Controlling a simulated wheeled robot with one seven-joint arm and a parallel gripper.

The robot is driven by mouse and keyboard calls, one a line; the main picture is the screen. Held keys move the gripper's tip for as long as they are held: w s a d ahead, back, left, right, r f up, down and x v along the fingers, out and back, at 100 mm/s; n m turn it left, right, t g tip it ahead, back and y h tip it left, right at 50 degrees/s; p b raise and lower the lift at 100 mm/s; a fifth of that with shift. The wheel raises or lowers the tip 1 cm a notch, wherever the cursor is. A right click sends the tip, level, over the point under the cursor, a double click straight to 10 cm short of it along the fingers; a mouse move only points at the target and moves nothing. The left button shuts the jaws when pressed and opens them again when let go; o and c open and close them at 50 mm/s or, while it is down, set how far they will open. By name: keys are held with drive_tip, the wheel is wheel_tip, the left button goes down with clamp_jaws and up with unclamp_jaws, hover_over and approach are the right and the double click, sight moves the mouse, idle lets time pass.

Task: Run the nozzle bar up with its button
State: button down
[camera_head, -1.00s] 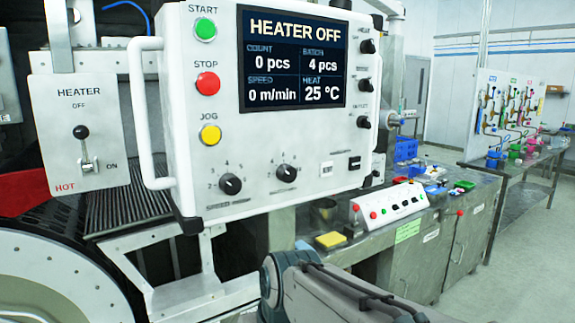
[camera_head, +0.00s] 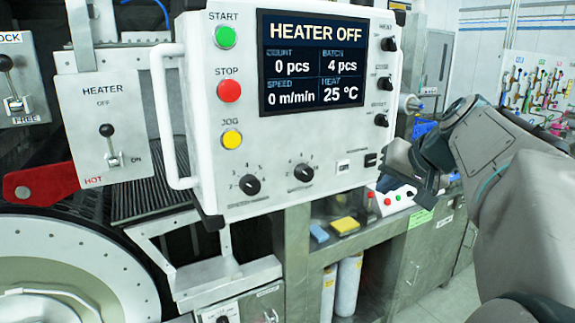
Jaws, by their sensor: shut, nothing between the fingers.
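A white sloped button box (camera_head: 385,206) stands on the steel bench right of centre. It has red and green buttons along its face, and its labels are too small to read. My gripper (camera_head: 424,192) is shut and empty, seen at the end of my arm from the right. It hangs in front of or above the box and hides part of its right side. I cannot tell whether it touches the box. The large control panel (camera_head: 295,110) reads HEATER OFF, with green START, red STOP and yellow JOG buttons. I cannot make out a nozzle bar or a button labelled for it.
A HEATER lever plate (camera_head: 105,128) hangs left of the panel. A red handle (camera_head: 42,185) and a drum rim (camera_head: 135,262) are lower left. A yellow block (camera_head: 345,226) and a blue block (camera_head: 319,233) lie on the bench. White cylinders (camera_head: 348,285) stand beneath.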

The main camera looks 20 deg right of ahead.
sight(343, 167)
drive_tip(key=w+p, duration=0.1)
drive_tip(key=w, duration=0.7)
drive_tip(key=shift+w+a+p, duration=0.4)
drive_tip(key=shift+w, duration=0.1)
idle(1.8)
drive_tip(key=shift+w, duration=0.3)
